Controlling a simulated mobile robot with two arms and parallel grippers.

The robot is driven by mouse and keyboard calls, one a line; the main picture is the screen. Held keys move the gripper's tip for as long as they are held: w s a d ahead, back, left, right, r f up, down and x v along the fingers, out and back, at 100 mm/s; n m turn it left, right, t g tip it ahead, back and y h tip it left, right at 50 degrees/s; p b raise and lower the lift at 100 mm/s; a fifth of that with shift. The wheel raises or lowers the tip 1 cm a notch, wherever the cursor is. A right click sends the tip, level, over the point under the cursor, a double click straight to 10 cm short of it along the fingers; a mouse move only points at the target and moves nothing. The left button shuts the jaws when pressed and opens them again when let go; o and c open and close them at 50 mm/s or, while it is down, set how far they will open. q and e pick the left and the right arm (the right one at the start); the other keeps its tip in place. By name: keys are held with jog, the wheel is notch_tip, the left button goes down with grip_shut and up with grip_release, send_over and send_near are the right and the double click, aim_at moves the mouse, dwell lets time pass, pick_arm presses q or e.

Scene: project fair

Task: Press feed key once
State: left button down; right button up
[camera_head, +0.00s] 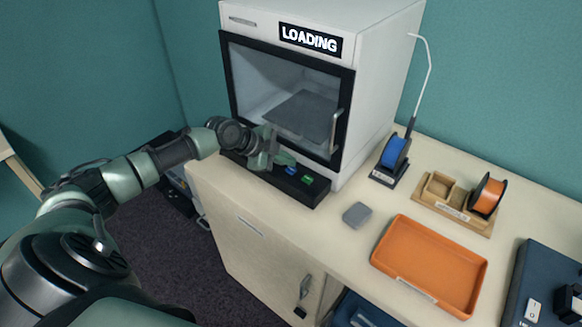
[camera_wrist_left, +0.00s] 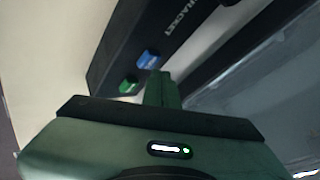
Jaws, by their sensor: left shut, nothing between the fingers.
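The white printer (camera_head: 385,70) has a dark-framed door and a display (camera_head: 311,40) reading "LOADING". A black key panel (camera_head: 317,189) runs along its front base. A blue key (camera_head: 291,171) and a green key (camera_head: 307,180) show on it. I cannot read which one is the feed key. My left gripper (camera_head: 284,160) is shut and empty over the panel, left of the blue key. In the left wrist view its fingertips (camera_wrist_left: 160,74) are close to the blue key (camera_wrist_left: 149,59), with the green key (camera_wrist_left: 129,85) nearby; contact cannot be told. My right gripper is not in view.
On the bench stand a blue spool (camera_head: 395,152), an orange spool (camera_head: 488,196) on a wooden holder, a small grey block (camera_head: 356,215) and an orange tray (camera_head: 425,262). A dark blue case (camera_head: 548,272) is at the right. The printer door handle (camera_head: 335,132) sticks out.

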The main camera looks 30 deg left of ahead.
aim_at(287, 170)
pick_arm(q)
jog(key=shift+r, duration=0.3)
jog(key=shift+r+p, duration=1.7)
jog(key=shift+r, duration=0.75)
jog(key=shift+f, duration=0.1)
